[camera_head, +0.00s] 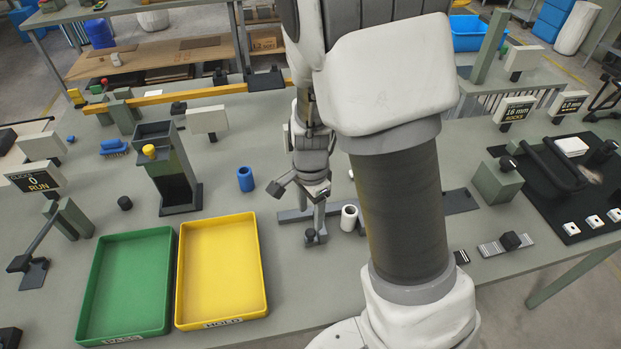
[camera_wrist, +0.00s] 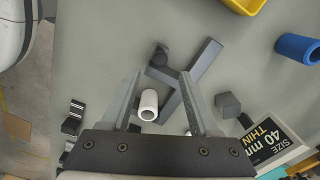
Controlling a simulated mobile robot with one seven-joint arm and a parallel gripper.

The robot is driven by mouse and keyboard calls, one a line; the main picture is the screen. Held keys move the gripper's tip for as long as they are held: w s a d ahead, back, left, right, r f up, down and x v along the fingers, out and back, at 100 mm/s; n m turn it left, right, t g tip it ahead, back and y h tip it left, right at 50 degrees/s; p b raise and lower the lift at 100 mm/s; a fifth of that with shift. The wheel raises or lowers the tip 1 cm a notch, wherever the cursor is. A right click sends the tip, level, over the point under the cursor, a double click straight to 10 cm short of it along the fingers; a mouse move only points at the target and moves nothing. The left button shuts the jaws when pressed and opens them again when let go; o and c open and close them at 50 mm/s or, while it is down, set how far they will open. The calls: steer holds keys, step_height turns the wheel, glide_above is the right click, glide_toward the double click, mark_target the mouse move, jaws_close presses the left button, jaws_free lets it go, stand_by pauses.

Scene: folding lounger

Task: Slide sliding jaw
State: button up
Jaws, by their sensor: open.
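A dark grey gauge bar (camera_head: 291,215) lies on the bench under my gripper (camera_head: 301,192); the bar also shows in the wrist view (camera_wrist: 208,58). A short dark arm with a round black knob (camera_head: 312,237) crosses the bar and looks like the sliding jaw; the knob shows in the wrist view (camera_wrist: 160,54). My gripper (camera_wrist: 160,74) is open, its fingers apart above the arm, with nothing visibly held. My arm hides part of the bar.
A yellow tray (camera_head: 262,301) and a green tray (camera_head: 82,322) lie to the left. A blue tube (camera_head: 245,179) stands behind the yellow one. A size sign (camera_wrist: 268,142) reading 40 mm THIN and a dark block (camera_wrist: 228,104) are near the right finger.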

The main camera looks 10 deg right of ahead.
step_height(320, 180, up, 11)
steer(key=p, duration=0.1)
stand_by(0.6)
steer(key=s+d+r+n+t, duration=0.4)
steer(key=s+r+n+t, duration=0.1)
steer(key=s+r+n, duration=0.8)
steer(key=shift+s+r+n+t, duration=0.3)
steer(key=shift+s+r, duration=0.2)
steer(key=shift+r, duration=0.45)
stand_by(1.1)
